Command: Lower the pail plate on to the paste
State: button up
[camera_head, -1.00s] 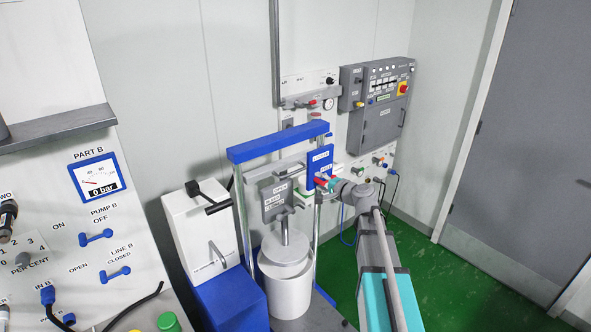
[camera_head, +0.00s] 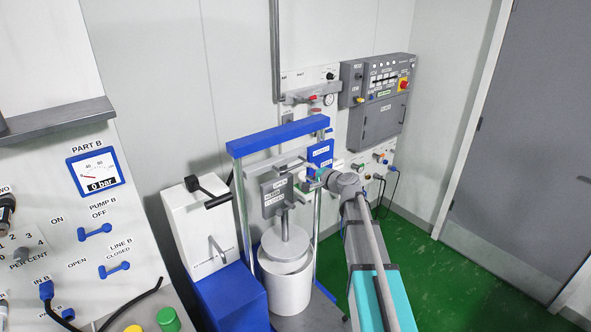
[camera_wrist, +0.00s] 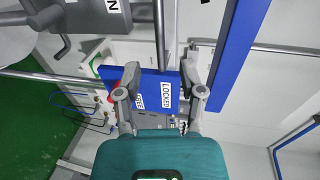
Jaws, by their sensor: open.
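The round grey pail plate (camera_head: 285,243) hangs level from a stem at the mouth of the white pail (camera_head: 289,290). I cannot see paste, or whether the plate touches any. A grey block (camera_head: 276,192) with labels sits above the stem. A blue sign (camera_head: 321,152) is on the right of the press frame; the wrist view shows it marked FREE and LOCKED (camera_wrist: 168,90). My gripper (camera_head: 309,182) is at this sign.
The press has a blue top beam (camera_head: 280,135) and upright posts close to my arm. A white and blue cabinet (camera_head: 222,290) stands left of the pail. A wall control box (camera_head: 382,105) is behind. Green floor (camera_head: 425,250) on the right is clear.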

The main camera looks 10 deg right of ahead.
aim_at(296, 167)
jog(key=b+x, duration=0.1)
jog(key=x, duration=0.6)
jog(key=shift+w+a+f, duration=0.15)
jog(key=shift+w, duration=0.25)
grip_shut()
